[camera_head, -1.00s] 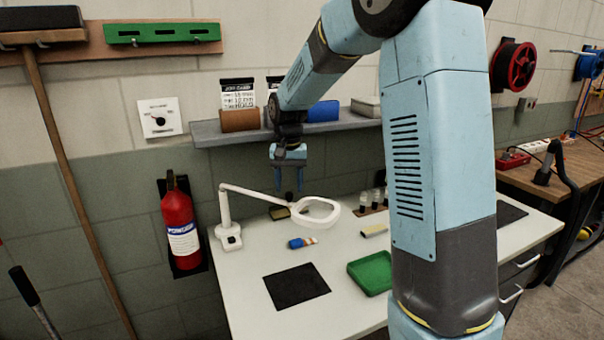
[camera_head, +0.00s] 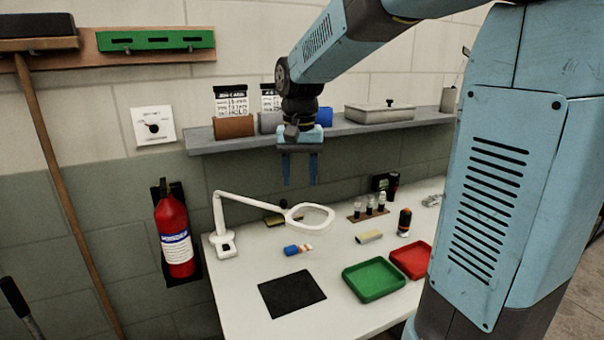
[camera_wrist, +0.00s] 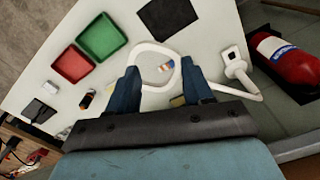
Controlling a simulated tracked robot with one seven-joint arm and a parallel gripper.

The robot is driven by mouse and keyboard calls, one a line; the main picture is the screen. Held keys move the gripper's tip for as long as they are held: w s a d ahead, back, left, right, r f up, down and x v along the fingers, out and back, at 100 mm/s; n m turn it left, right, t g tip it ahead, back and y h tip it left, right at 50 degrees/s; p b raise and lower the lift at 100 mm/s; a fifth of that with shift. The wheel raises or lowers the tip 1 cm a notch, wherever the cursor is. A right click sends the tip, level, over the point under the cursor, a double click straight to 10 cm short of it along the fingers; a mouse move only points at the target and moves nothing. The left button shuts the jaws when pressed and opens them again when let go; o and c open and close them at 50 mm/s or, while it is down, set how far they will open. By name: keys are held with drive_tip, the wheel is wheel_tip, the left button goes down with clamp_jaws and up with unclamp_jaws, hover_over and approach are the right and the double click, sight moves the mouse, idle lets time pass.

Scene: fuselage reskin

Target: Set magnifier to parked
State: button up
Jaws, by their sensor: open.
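The magnifier (camera_head: 309,217) is a white ring lens on a jointed white arm, its base (camera_head: 226,245) at the back left of the white bench. Its arm rises from the base and reaches right, so the ring hangs over the bench. My gripper (camera_head: 300,184) is open and empty, pointing down above the magnifier ring. In the wrist view, my gripper (camera_wrist: 166,78) has its fingers spread, with part of the magnifier ring (camera_wrist: 146,53) showing between and beyond them. I cannot tell the exact height gap between the fingers and the ring.
On the bench are a black mat (camera_head: 292,294), a green tray (camera_head: 373,279), a red tray (camera_head: 411,260), a blue-and-orange tube (camera_head: 297,250) and small bottles (camera_head: 370,207). A shelf (camera_head: 200,140) with bins runs behind my gripper. A fire extinguisher (camera_head: 174,235) hangs at left.

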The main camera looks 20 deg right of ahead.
drive_tip(key=shift+s+d+r, duration=0.1)
drive_tip(key=shift+s+r, duration=0.15)
drive_tip(key=shift+s, duration=0.4)
drive_tip(key=shift+w+f, duration=0.1)
drive_tip(key=c, duration=0.3)
drive_tip(key=w+a+m+t, duration=0.1)
drive_tip(key=a, duration=0.1)
drive_tip(key=w+a+f+m+t+h, duration=0.1)
drive_tip(key=a, duration=0.1)
drive_tip(key=w+a+m+t+h, duration=0.1)
drive_tip(key=w+a, duration=0.1)
drive_tip(key=shift+w+a+f, duration=0.1)
drive_tip(key=shift+a+f, duration=0.15)
drive_tip(key=shift+a, duration=0.1)
clamp_jaws()
drive_tip(key=w+d+f, duration=0.3)
drive_tip(key=w+f, duration=0.3)
drive_tip(key=f, duration=0.3)
drive_tip(key=shift+w+d+f+m, duration=0.15)
drive_tip(key=shift+w+f+m, duration=0.2)
drive_tip(key=shift+m, duration=0.05)
